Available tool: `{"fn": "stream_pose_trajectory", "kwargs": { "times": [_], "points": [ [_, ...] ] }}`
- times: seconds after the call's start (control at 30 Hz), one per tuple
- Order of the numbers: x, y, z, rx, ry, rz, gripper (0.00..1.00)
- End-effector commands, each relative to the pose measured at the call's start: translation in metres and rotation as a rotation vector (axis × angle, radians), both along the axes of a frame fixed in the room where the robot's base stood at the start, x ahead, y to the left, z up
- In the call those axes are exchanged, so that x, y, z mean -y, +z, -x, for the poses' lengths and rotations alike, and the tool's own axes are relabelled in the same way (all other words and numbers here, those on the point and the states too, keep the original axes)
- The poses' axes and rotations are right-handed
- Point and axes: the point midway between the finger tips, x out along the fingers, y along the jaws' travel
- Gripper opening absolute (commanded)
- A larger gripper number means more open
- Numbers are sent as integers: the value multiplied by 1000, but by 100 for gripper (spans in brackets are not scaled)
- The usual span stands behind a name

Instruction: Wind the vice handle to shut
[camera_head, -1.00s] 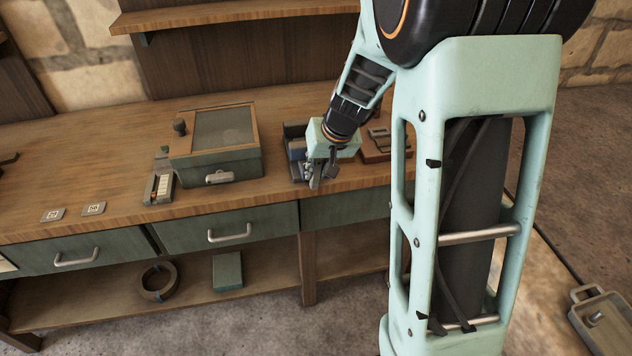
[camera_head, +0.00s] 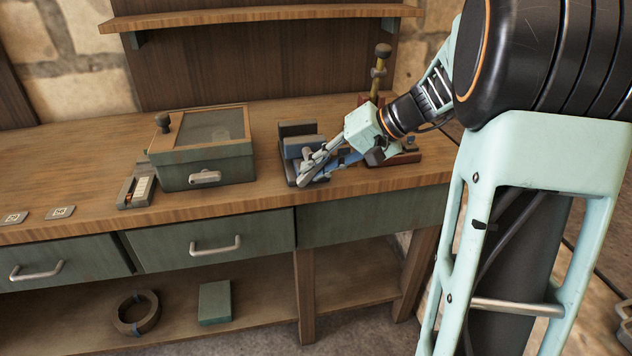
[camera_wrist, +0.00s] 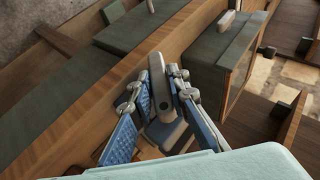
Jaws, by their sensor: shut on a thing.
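My gripper (camera_head: 312,169) reaches in from the right, tilted low at the vice's front. In the wrist view, the grey bar of the vice handle (camera_wrist: 157,82) lies between my two blue-padded fingers (camera_wrist: 156,94), which are shut on it. The handle's hub and the vice's lower front are partly hidden by the fingers.
A green box with a glass lid (camera_head: 202,150) stands left of the vice. A reddish base with a brass-coloured post (camera_head: 379,75) stands close behind my wrist on the right. A small tray (camera_head: 137,188) and two marked plates lie further left. The bench edge is just in front.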

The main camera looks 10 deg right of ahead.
Motion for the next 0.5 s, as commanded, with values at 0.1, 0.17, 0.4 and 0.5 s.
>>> {"fn": "stream_pose_trajectory", "kwargs": {
  "times": [0.1,0.17,0.4,0.5],
  "points": [
    [3,-14,4,-16,0,-115,0],
    [3,-14,4,-16,1,-171,0],
    [4,-15,4,-16,2,-398,0],
    [4,-15,4,-17,1,-487,0]
  ]
}}
